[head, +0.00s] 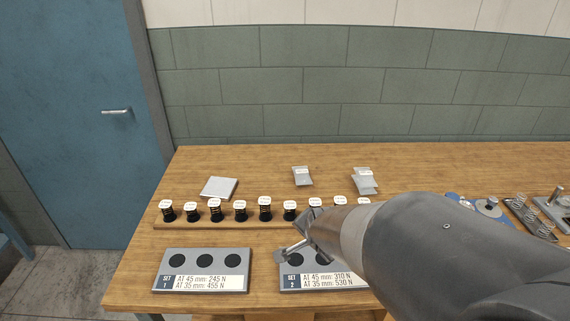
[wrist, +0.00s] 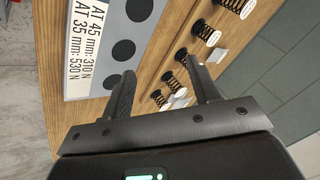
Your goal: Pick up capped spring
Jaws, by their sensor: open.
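Several black coil springs with white labelled caps stand upright in a row on a wooden strip on the table. The leftmost capped spring (head: 167,210) and a taller capped spring (head: 265,208) show clearly in the head view. My gripper (head: 301,233) is open above the right part of the row and the SET 2 plate, and my arm hides some springs there. In the wrist view my gripper (wrist: 161,82) has its two fingers apart. A capped spring (wrist: 172,80) shows in the gap between them, seemingly beyond the tips. I see nothing held.
The grey SET 1 plate (head: 203,259) and SET 2 plate (head: 291,272), each with dark round spots, lie in front of the row. A pale square (head: 219,187) and two small grey labelled items lie behind. Metal fixtures and a clear-cup rack stand at right. Much of the back table is clear.

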